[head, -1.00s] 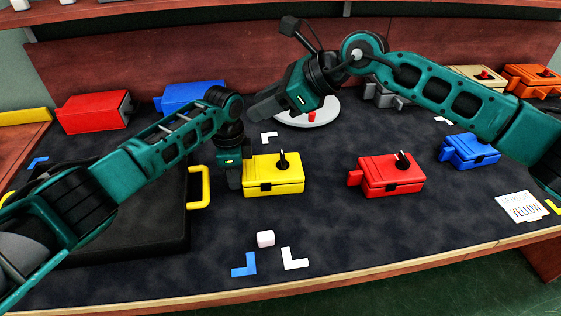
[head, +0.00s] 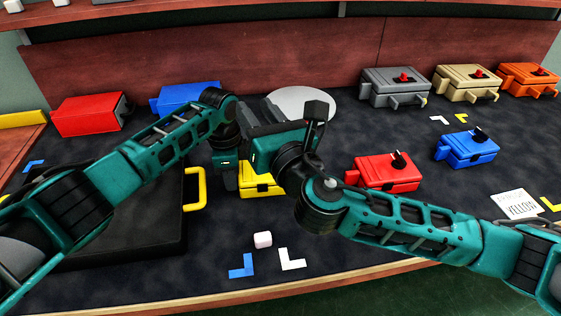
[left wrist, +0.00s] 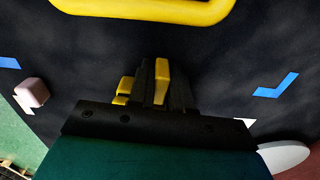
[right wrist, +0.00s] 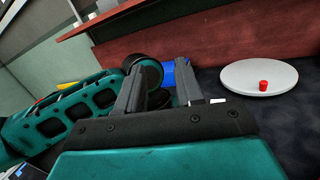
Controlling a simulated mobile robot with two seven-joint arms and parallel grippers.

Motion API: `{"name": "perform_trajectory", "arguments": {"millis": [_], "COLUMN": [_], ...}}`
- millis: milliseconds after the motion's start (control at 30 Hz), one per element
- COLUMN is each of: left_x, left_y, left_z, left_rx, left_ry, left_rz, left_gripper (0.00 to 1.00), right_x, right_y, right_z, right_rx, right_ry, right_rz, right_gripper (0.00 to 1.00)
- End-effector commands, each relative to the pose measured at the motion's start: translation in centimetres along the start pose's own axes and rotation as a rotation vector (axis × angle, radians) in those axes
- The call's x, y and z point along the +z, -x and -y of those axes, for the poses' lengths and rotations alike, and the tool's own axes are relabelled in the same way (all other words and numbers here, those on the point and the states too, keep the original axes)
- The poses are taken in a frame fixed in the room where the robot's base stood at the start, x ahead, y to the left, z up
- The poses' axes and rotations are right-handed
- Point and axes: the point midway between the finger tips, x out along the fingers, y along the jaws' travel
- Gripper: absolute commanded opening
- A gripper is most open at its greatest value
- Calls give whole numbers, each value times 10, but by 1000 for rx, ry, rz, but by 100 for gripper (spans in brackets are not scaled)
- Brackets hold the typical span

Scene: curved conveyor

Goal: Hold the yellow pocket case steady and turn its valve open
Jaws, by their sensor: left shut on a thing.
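The yellow pocket case (head: 262,187) lies on the dark table, largely covered in the head view by my right gripper and wrist. Its black valve knob is hidden behind them. My left gripper (head: 231,180) is at the case's left end; the left wrist view shows its fingers (left wrist: 161,82) shut on a yellow part. My right gripper (head: 246,121) is above and behind the case, pointing left, close to my left wrist in the picture. In the right wrist view its fingers (right wrist: 160,85) are apart, with parts of my left arm beyond them.
A red case (head: 388,172) and blue case (head: 467,148) stand to the right. Grey, tan and orange cases line the back right. A white disc (head: 303,101) lies behind; its red peg (right wrist: 263,84) shows in the right wrist view. A black case with a yellow handle (head: 196,188) is left.

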Motion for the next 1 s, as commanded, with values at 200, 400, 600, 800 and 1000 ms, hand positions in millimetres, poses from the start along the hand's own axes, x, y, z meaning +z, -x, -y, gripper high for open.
{"name": "perform_trajectory", "arguments": {"millis": [200,400,600,800,1000], "left_x": [0,0,0,0,0], "left_y": [0,0,0,0,0], "left_z": [0,0,0,0,0], "left_rx": [-1,0,0,-1,-1], "left_ry": [0,0,0,0,0], "left_rz": [-1,-1,-1,-1,-1], "left_gripper": [0,0,0,0,0], "right_x": [-57,-89,-101,-113,-130], "right_y": [46,81,87,62,31], "right_z": [20,27,32,44,59], "right_rx": [-250,-360,-391,-395,-394], "right_ry": [19,64,83,86,85], "right_rz": [-247,-425,-484,-482,-481], "right_gripper": [36,36,36,36,36]}}
